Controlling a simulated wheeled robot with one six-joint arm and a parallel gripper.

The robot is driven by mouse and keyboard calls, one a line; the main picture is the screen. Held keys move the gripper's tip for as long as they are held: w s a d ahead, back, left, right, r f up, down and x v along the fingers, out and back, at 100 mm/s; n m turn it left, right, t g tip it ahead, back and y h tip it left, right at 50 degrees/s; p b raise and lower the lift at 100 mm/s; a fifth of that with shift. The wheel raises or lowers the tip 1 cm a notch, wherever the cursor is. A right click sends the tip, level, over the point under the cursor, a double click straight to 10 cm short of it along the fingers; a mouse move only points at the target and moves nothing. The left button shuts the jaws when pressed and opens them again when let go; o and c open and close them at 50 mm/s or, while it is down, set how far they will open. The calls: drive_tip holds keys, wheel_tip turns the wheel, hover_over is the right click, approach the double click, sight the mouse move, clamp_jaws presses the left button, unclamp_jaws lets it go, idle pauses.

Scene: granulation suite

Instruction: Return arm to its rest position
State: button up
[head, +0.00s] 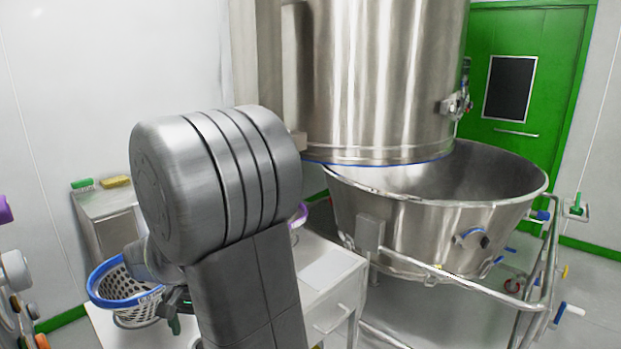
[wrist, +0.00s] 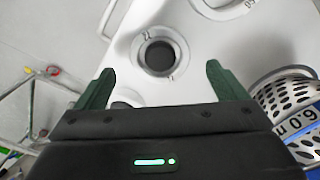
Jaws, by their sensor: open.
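My gripper (wrist: 155,88) shows in the wrist view with its two dark green fingers spread apart and nothing between them. Beyond the fingers lies a white surface (wrist: 187,42) with a round, dark-centred ring (wrist: 160,52) on it. In the head view, my grey arm fills the centre-left and hides most of my gripper. A small dark part of it shows beside a white perforated basket with a blue rim (head: 122,292). I cannot tell the gap between the gripper and the basket there.
A steel bowl on a wheeled frame (head: 440,215) stands right of my arm, under a large steel cylinder (head: 385,75). A white cart (head: 335,285) is close behind my arm. A side cabinet (head: 108,215) carries green and yellow brushes. A green door (head: 530,45) is at the back.

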wheel_tip(320, 180, down, 4)
drive_tip(key=shift+w+r+b, duration=0.1)
drive_tip(key=shift+b, duration=0.2)
drive_tip(key=shift+r+p, duration=0.55)
drive_tip(key=shift+r, duration=0.2)
drive_tip(key=shift+f, duration=0.1)
